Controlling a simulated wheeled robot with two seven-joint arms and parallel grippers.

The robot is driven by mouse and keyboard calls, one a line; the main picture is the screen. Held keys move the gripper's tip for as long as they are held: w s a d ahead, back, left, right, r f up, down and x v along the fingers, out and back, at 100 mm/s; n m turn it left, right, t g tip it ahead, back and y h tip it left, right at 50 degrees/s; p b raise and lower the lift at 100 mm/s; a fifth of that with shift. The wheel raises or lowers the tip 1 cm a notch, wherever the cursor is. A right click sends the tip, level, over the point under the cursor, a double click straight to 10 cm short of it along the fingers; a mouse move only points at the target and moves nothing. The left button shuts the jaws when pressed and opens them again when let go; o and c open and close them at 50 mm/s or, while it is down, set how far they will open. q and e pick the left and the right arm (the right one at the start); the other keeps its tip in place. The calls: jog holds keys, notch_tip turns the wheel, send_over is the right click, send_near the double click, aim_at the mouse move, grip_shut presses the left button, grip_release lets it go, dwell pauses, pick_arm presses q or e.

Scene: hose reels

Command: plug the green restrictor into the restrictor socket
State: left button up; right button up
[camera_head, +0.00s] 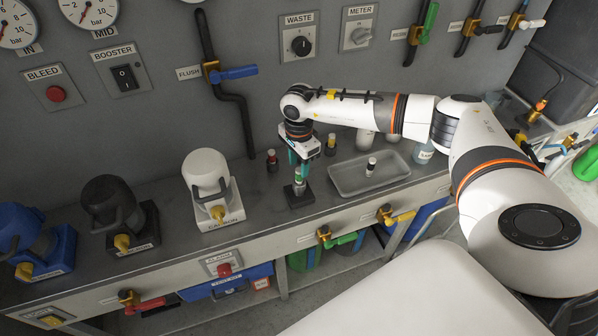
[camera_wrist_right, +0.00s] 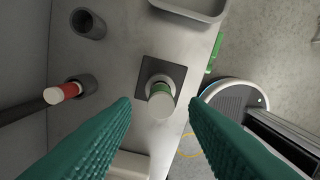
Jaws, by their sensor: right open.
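The green restrictor, a pale cylinder with a green band, shows in the right wrist view (camera_wrist_right: 161,98) and in the head view (camera_head: 298,179). It stands upright in the round collar of a socket on a dark square base (camera_wrist_right: 149,68), also seen on the bench in the head view (camera_head: 299,197). How deep it sits I cannot tell. My right gripper (camera_head: 299,167) points down over it. Its green fingers (camera_wrist_right: 160,104) are open, one on each side of the restrictor, with gaps showing. My left gripper is not in view.
A red-banded piece (camera_wrist_right: 65,92) stands in a dark holder beside an empty holder (camera_wrist_right: 88,24). Another banded piece (camera_head: 331,144) stands behind. A grey tray (camera_head: 345,187) with one upright piece lies to the right.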

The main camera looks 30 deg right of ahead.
aim_at(298, 170)
notch_tip(298, 170, up, 8)
jog(key=b, duration=0.1)
jog(key=shift+r+b, duration=0.15)
jog(key=shift+b, duration=0.2)
jog(key=shift+a, duration=0.1)
